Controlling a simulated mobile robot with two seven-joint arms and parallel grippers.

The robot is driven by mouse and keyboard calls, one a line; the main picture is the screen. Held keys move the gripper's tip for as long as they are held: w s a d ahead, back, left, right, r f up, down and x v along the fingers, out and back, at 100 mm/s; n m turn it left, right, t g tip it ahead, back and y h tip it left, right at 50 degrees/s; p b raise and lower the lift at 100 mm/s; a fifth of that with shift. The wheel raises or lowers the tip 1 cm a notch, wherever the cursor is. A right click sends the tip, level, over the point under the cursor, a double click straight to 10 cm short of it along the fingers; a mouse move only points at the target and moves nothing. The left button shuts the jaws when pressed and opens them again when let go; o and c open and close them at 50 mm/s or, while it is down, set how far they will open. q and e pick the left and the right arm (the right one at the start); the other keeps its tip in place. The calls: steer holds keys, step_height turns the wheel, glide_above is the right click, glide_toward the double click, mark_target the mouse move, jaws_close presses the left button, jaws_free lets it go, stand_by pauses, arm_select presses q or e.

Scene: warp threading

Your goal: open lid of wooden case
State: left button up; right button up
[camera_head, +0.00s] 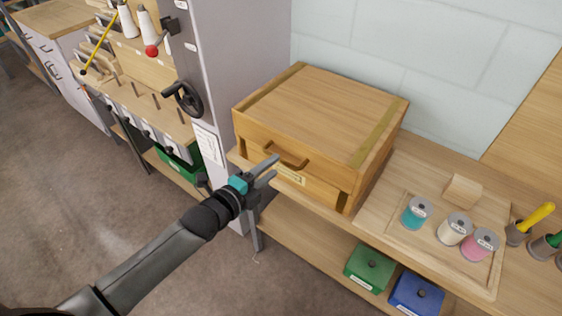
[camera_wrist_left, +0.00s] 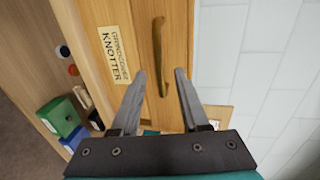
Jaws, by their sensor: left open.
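The wooden case (camera_head: 318,104) stands on the bench against the wall, with its lid (camera_head: 335,105) down. A curved handle (camera_head: 288,156) sits on its front, above a label (camera_head: 290,175). My left gripper (camera_head: 272,168) is open and empty in front of the case, near the handle. In the left wrist view, the handle (camera_wrist_left: 158,50) runs up from between the fingertips of my left gripper (camera_wrist_left: 160,80), with one finger on each side. I cannot tell whether the fingers touch it. The label reading KNOTTER (camera_wrist_left: 114,55) is left of the handle there. My right gripper is not in view.
A wooden tray (camera_head: 375,217) with teal, white and pink spools (camera_head: 453,228) is right of the case. Cups with tools (camera_head: 530,228) stand further right. Green (camera_head: 369,267) and blue (camera_head: 416,293) boxes sit on the shelf below. A grey machine with a handwheel (camera_head: 187,98) is left of the case.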

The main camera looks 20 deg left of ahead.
mark_target(281, 161)
arm_select(q)
steer(key=shift+b+x, duration=0.4)
steer(key=shift+x, duration=1.95)
jaws_close()
